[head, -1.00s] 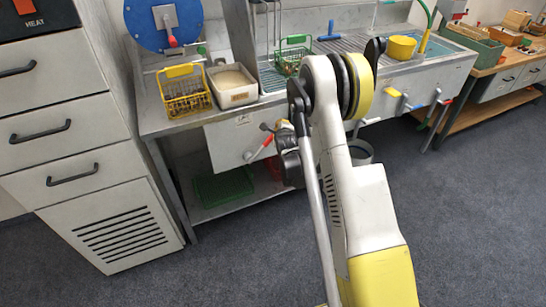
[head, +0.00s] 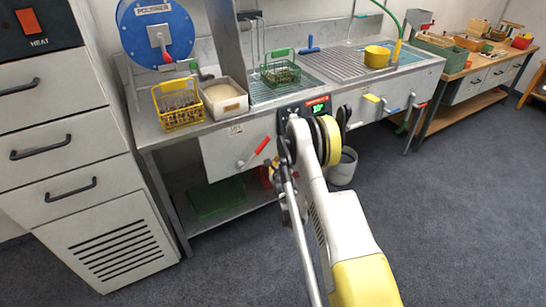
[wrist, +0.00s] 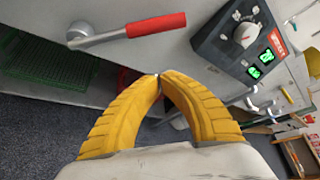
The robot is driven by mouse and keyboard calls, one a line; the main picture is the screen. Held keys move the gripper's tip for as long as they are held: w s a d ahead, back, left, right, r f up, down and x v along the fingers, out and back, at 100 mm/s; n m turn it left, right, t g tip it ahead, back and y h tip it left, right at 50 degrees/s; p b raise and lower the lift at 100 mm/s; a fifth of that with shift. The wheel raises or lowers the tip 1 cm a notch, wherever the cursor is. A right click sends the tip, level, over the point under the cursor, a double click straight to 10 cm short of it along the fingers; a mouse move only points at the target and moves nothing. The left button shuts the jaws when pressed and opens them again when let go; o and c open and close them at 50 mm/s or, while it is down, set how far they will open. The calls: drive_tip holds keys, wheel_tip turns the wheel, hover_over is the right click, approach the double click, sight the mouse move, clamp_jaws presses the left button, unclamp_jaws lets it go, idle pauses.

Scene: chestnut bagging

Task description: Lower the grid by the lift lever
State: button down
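The lever with a red handle (head: 262,146) sticks out from the front panel of the metal bench, angled up to the right. In the wrist view the red handle (wrist: 157,25) lies beyond and above my gripper (wrist: 160,76). My gripper's yellow fingers meet at their tips with nothing seen between them, apart from the handle. In the head view the fingers are mostly hidden by my arm. A green-handled wire basket (head: 281,74) stands over the basin at the bench's middle. Which part beneath it is the lift grid, I cannot tell clearly.
A control box (wrist: 245,40) with a knob and green displays sits right of the lever. A yellow basket (head: 180,104) and a pale tray (head: 224,98) stand left on the bench. A green crate (head: 216,197) lies on the shelf below. Open floor lies in front.

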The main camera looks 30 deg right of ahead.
drive_tip(key=w+b, duration=0.2)
drive_tip(key=w, duration=0.6)
drive_tip(key=shift+w+f, duration=0.25)
drive_tip(key=shift+d+r, duration=0.1)
drive_tip(key=shift+r, duration=0.05)
